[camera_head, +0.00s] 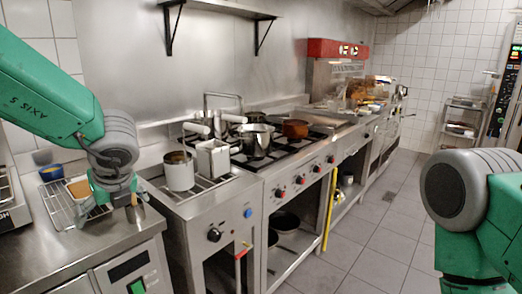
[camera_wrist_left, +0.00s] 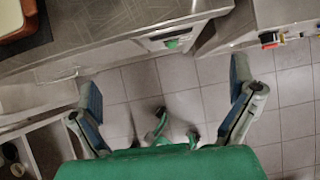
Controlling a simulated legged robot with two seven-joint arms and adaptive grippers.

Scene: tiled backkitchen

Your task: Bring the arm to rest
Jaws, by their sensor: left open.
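My left arm (camera_head: 50,95) comes in from the left, green with a grey joint, and bends down over the steel counter at the left. My left gripper (camera_head: 128,197) hangs by the counter's front right part, partly hidden by its own wrist. In the left wrist view the left gripper (camera_wrist_left: 165,88) has its two fingers wide apart with nothing between them, only the counter edge and floor beyond. My right arm (camera_head: 470,205) shows only as a green and grey link at the right; its gripper is out of view.
A wire rack (camera_head: 57,208) lies on the steel counter (camera_head: 75,253), close to my left gripper. A blue bowl (camera_head: 51,173) is behind it. The tiled floor (camera_head: 375,265) is clear.

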